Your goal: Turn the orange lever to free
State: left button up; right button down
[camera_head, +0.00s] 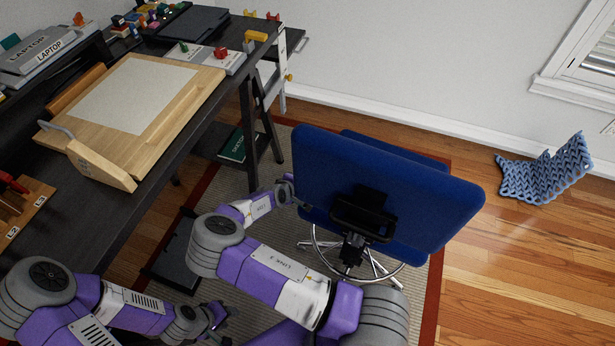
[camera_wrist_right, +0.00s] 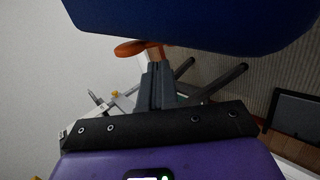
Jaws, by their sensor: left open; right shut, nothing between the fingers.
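An orange lever (camera_wrist_right: 130,48) with a rounded paddle end shows in the right wrist view, just under the edge of the blue chair (camera_wrist_right: 190,22). It is not visible in the head view, where the blue chair (camera_head: 385,190) stands right of the desk. My right gripper (camera_wrist_right: 157,68) is shut and empty, its fingertips close below the lever's shaft; I cannot tell whether they touch. My left gripper (camera_head: 218,322) is open and empty, low over the rug, away from the chair.
The black desk (camera_head: 225,100) fills the left, with a wooden drawing board (camera_head: 190,85) and laptops (camera_head: 45,50) on it. A trestle leg stands between desk and chair. A blue knitted-looking piece (camera_head: 545,172) lies on the right floor. The wood floor there is otherwise clear.

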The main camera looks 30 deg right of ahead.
jog(key=w+d, duration=0.1)
jog(key=d, duration=0.1)
jog(key=w+d+f+b, duration=0.1)
jog(key=w+d+f, duration=0.1)
jog(key=d, duration=0.1)
jog(key=shift+w+d+f+b, duration=0.25)
jog(key=shift+d+b, duration=0.1)
jog(key=shift+w, duration=0.1)
